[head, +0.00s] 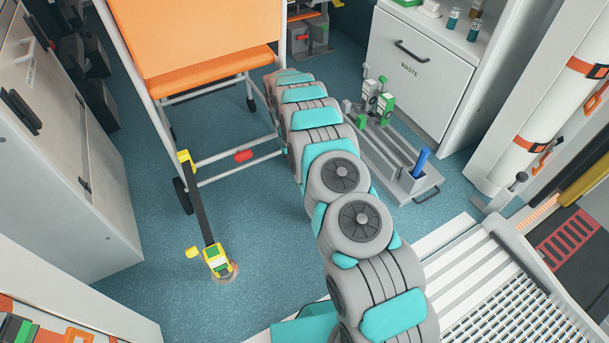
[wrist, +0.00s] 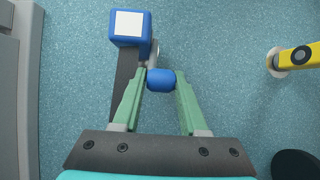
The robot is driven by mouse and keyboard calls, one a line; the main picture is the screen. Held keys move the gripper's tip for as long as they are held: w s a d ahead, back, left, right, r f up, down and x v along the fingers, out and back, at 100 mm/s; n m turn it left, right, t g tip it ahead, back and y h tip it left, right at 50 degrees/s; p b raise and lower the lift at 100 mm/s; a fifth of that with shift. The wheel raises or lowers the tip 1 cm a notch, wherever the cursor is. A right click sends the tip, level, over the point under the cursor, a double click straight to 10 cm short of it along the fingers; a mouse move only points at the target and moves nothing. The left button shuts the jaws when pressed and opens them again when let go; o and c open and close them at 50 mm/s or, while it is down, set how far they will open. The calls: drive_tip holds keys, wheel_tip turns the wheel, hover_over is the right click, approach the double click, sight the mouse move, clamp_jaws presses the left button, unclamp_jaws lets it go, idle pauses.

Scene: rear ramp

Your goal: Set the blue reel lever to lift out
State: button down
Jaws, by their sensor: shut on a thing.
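In the wrist view the blue reel (wrist: 128,27) is a blue block with a white square on its face, at the top left of centre. A dark strap (wrist: 126,75) runs down from beneath it. A short grey lever (wrist: 154,54) reaches from beside the reel to a rounded blue knob. My gripper (wrist: 161,78) has its two green fingers closed on this blue lever knob (wrist: 160,84). I cannot read any lever marks. In the head view my arm hides the gripper and the blue reel.
A yellow post (wrist: 298,57) stands at the right of the wrist view. In the head view an orange chair (head: 205,88) stands left of my arm, with a yellow-green reel (head: 217,262) on the floor before it. A grey tray (head: 400,172) lies right, beside the waste cabinet (head: 415,75).

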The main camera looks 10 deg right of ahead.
drive_tip(key=shift+w+f, duration=0.15)
drive_tip(key=shift+f, duration=0.25)
drive_tip(key=shift+c, duration=2.2)
unclamp_jaws()
drive_tip(key=shift+r, duration=0.1)
drive_tip(key=v, duration=0.8)
